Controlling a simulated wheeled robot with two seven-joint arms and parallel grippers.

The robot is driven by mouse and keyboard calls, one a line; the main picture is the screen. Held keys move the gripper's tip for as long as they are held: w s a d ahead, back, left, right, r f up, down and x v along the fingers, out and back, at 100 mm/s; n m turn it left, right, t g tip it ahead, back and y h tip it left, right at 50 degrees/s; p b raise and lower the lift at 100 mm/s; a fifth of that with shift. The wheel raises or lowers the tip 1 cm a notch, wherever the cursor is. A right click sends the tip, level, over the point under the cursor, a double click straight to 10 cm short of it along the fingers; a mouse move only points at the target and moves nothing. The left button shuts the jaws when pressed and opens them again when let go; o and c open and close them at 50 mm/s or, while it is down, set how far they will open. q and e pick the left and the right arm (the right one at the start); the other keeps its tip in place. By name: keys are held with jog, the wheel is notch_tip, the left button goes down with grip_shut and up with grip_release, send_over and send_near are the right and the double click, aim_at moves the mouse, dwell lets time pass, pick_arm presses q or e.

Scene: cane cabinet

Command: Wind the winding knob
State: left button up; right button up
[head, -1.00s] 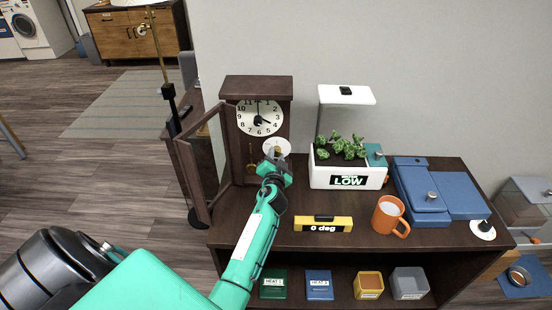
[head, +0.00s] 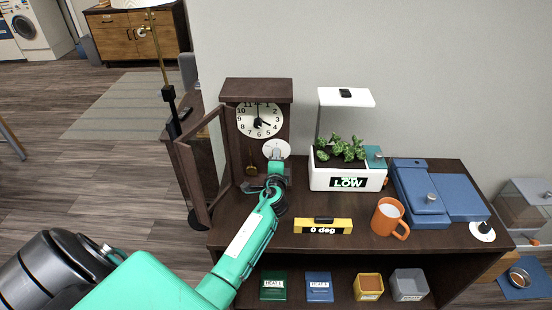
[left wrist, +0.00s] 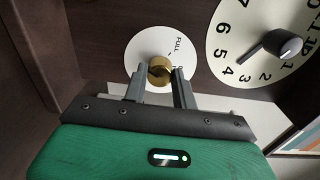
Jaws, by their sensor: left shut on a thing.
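The wooden clock (head: 257,87) stands at the back left of the cabinet top with its glass door (head: 205,165) swung open to the left. Its white dial (head: 260,119) also shows in the left wrist view (left wrist: 232,50). The brass winding knob (left wrist: 159,70) sits at the centre of a small white disc (left wrist: 140,50) marked "FULL", below the dial. My left gripper (left wrist: 160,76) is shut on the knob, one finger on each side of it. In the head view my left gripper (head: 275,165) hides the knob. My right gripper is not in view.
Right of the clock stand a white planter (head: 347,178) with a lamp, a yellow "0 deg" block (head: 323,225), an orange mug (head: 389,216) and a blue box (head: 422,190). The open door stands close left of my left arm.

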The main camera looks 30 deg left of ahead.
pick_arm(q)
jog(key=shift+m, duration=1)
jog(key=o, duration=1)
jog(key=shift+c, duration=0.2)
jog(key=shift+s+d, duration=0.1)
jog(key=b+v, duration=0.2)
jog(key=v, duration=1.1)
jog(key=shift+s, duration=0.2)
jog(key=shift+d, duration=0.15)
